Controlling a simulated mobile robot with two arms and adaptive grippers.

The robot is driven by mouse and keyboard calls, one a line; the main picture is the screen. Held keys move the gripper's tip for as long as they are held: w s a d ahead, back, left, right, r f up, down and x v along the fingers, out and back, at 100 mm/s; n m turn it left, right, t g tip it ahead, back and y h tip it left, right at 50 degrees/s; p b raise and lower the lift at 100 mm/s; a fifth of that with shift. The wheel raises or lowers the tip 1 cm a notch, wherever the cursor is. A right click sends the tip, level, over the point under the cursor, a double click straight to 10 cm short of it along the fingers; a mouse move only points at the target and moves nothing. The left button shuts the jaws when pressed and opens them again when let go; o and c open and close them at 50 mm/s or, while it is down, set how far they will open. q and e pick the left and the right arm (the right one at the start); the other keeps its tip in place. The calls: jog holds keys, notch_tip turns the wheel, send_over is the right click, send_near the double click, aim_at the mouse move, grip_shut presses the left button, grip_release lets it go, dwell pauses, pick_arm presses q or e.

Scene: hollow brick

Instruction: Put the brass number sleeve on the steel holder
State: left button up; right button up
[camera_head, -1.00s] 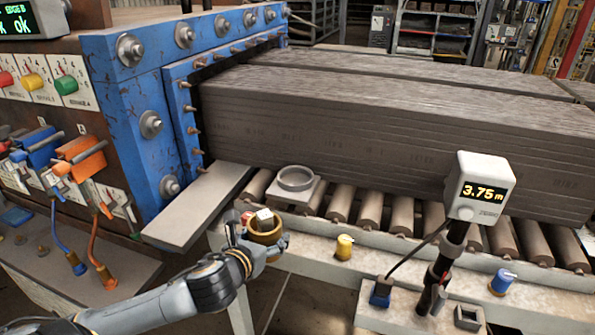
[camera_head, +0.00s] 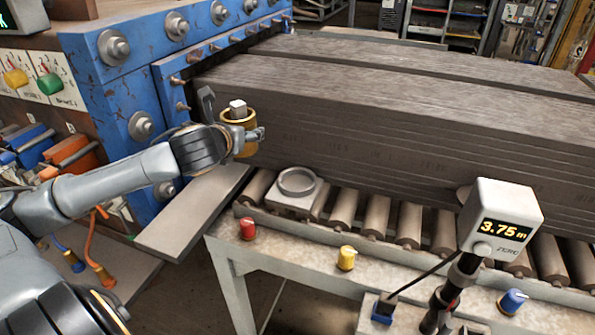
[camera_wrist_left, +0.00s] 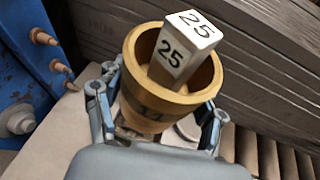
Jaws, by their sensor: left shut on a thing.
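My left gripper (camera_head: 236,138) is shut on the brass number sleeve (camera_head: 238,148), a gold-coloured cup, and holds it in the air in front of the clay column. In the left wrist view the sleeve (camera_wrist_left: 148,110) sits between the fingers, with faint digits on its side. A pale block marked 25 (camera_wrist_left: 178,58) stands tilted inside it. The steel holder (camera_head: 297,183), a round ring on a light square base, is by the rollers, below and right of the sleeve and apart from it. Its ring looks empty. My right gripper is not in view.
The blue press frame (camera_head: 130,60) is close on the left. Red (camera_head: 247,228), yellow (camera_head: 346,258) and blue (camera_head: 512,301) knobs line the bench front. A display post (camera_head: 500,225) stands at right.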

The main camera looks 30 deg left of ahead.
pick_arm(q)
jog(key=shift+w+d, duration=0.45)
jog(key=shift+w, duration=0.05)
jog(key=w+d+f+p, duration=0.1)
jog(key=w+d+f, duration=0.1)
jog(key=d+f, duration=0.1)
jog(key=w+d+f+p, duration=0.2)
jog(key=w+f, duration=0.1)
jog(key=w+d+f+p, duration=0.2)
jog(key=d+f, duration=0.1)
jog(key=shift+w+d, duration=0.3)
jog(key=shift+w, duration=0.05)
notch_tip(320, 180, down, 2)
jog(key=shift+d+f+p, duration=0.1)
jog(key=shift+p, duration=0.6)
jog(key=shift+f, duration=0.55)
jog(key=o, duration=1.6)
jog(key=shift+f, duration=0.1)
